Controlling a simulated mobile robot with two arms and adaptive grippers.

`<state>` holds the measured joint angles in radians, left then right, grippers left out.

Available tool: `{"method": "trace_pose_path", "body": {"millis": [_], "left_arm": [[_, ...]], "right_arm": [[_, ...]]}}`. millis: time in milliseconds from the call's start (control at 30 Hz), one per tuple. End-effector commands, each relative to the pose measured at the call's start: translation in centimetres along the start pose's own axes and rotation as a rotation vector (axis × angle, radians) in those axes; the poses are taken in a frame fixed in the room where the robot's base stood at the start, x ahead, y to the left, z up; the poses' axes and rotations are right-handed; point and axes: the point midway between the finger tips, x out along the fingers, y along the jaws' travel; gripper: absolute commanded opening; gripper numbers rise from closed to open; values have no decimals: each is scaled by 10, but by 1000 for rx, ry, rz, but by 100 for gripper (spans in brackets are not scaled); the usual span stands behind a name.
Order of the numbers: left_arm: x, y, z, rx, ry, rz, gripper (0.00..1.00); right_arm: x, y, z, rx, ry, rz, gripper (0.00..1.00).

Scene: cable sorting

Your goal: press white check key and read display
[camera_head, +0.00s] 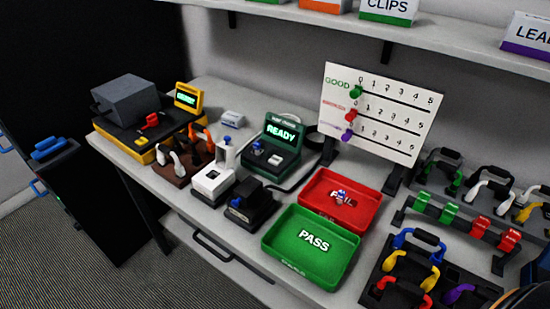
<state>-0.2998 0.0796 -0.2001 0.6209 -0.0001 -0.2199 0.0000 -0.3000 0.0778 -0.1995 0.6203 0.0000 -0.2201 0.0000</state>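A dark green tester (272,153) stands on the bench with a lit display (281,134) that reads "READY". A small blue part sits on its left side. I cannot clearly make out a white check key on it; small pale details on its top are too small to tell. A white device with an upright post (213,181) stands just left of the tester. A second lit green display (186,98) is on the yellow-framed machine at the back left; its text is too small to read. Neither of my grippers shows in this view.
A green PASS tray (284,256) and a red FAIL tray (361,218) with a small item inside lie right of the tester. A black block device (250,205) stands in front. A scoreboard (385,108) stands behind. Racks with coloured cables fill the right side.

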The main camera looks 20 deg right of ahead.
Motion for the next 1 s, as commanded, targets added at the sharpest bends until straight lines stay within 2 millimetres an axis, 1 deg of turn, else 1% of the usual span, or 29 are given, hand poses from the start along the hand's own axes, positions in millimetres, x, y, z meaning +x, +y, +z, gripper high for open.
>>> {"method": "trace_pose_path", "body": {"millis": [33,67,100,133,1000], "left_arm": [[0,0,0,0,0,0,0],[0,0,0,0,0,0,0],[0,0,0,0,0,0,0],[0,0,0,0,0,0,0],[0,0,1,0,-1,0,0]], "right_arm": [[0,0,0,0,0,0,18],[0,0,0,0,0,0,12],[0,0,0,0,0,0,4],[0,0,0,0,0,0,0],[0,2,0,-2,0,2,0]]}}
